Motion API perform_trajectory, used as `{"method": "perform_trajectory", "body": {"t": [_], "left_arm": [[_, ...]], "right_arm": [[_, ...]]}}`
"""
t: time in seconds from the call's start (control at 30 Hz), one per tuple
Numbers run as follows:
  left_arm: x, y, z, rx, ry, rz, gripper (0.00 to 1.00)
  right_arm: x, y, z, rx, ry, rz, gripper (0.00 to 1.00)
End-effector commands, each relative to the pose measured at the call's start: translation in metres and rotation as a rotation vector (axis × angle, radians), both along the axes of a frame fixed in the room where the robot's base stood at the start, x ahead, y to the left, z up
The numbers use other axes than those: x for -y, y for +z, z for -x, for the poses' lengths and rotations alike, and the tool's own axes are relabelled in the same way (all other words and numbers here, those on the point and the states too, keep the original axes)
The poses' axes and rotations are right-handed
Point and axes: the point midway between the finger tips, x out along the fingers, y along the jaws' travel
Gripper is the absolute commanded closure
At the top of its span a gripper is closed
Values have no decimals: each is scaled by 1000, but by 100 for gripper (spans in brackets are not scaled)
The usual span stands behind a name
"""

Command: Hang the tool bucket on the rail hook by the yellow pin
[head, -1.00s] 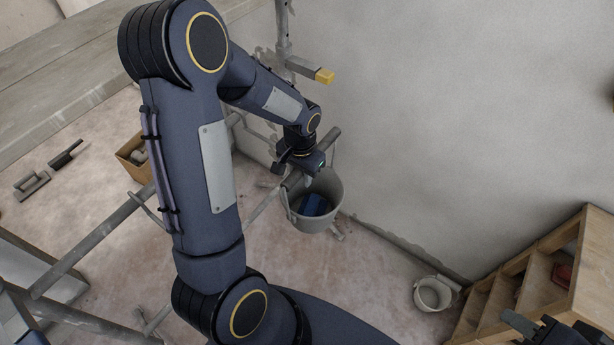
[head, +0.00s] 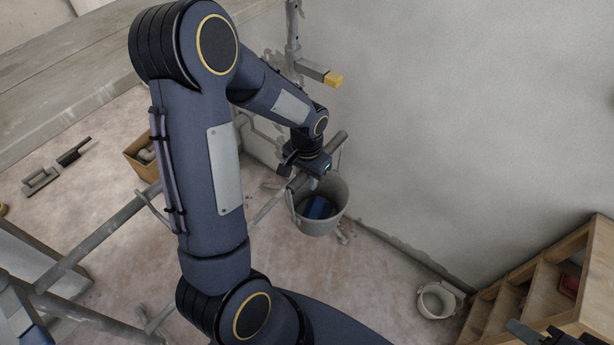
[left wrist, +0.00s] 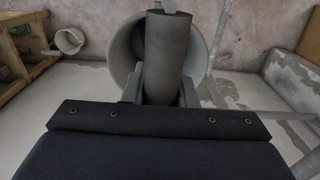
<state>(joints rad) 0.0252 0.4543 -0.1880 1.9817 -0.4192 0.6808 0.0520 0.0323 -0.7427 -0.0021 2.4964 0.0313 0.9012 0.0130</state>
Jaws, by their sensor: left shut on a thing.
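The grey tool bucket (head: 318,222), with something blue inside, hangs from my left gripper (head: 303,178) in the head view. The gripper is shut on the bucket's thick grey handle bar, which stands out between the fingers in the left wrist view (left wrist: 167,60). The bucket rim (left wrist: 120,55) shows behind the bar there. The hook bracket (head: 310,69) with its yellow pin (head: 333,80) sticks out from an upright post, above the bucket in the picture and apart from it. My right gripper (head: 535,330) shows only partly at the bottom right; its jaws are unclear.
A second, smaller bucket (head: 436,300) stands on the floor by the wall. A wooden shelf (head: 545,275) is at the right. Scaffold tubes (head: 95,245) cross at the left, near a wooden box (head: 140,165) and trowels (head: 40,182). The wall at upper right is bare.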

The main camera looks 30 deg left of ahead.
Motion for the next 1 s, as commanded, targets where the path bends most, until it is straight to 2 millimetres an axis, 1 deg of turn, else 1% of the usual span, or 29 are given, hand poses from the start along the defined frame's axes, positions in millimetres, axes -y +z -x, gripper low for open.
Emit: {"method": "perform_trajectory", "body": {"t": [1.0], "left_arm": [[-30, 1, -3, 1, 1, 0, 100]], "right_arm": [[0, 2, 0, 0, 0, 0, 64]]}}
